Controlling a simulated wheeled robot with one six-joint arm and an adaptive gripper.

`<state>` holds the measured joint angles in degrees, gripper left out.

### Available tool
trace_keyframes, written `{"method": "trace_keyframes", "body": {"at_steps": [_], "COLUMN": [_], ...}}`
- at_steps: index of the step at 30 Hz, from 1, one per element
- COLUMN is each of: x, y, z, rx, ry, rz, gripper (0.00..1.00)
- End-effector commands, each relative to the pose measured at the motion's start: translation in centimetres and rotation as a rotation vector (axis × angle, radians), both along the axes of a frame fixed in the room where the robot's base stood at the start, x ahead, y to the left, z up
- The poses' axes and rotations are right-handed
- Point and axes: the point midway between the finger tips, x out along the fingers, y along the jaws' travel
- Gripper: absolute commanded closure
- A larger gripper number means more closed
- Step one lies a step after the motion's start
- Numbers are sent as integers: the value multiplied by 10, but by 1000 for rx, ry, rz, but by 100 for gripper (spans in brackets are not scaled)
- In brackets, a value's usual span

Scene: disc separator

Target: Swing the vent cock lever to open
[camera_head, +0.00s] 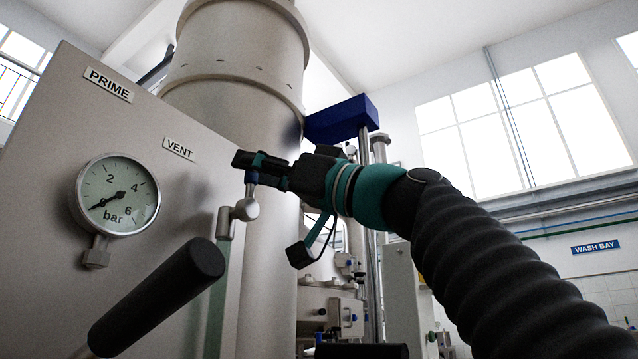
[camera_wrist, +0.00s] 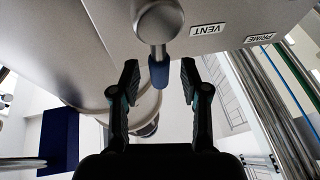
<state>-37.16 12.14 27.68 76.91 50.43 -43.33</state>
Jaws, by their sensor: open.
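The vent cock (camera_head: 238,211) is a grey metal fitting on the panel below the VENT label. Its short lever has a blue tip (camera_head: 251,178) that points up from the rounded body in the head view. My gripper (camera_head: 244,162) is at the lever's top, with its dark fingers partly covering it. In the wrist view, the blue tip (camera_wrist: 160,73) sits between the two spread fingers of my gripper, with a gap visible on each side. The rounded end of the cock (camera_wrist: 158,20) shows at the top there. The fingers are open and hold nothing.
A pressure gauge (camera_head: 118,195) and the PRIME label (camera_head: 108,84) are on the panel (camera_head: 185,190) to the left. A thick black handle grip (camera_head: 158,296) sticks out in the foreground. A large metal column (camera_head: 238,55) stands behind the panel.

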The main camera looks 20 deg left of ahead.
Motion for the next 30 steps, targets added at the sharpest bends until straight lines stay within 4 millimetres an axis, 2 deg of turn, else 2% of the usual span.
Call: {"method": "trace_keyframes", "body": {"at_steps": [11, 22, 30], "x": [0, 2, 2], "y": [-32, -82, -96], "z": [-14, -35, -41], "rx": [3, 2, 2], "ry": [2, 2, 1], "rz": [-6, -7, -4], "gripper": [55, 55, 55]}}
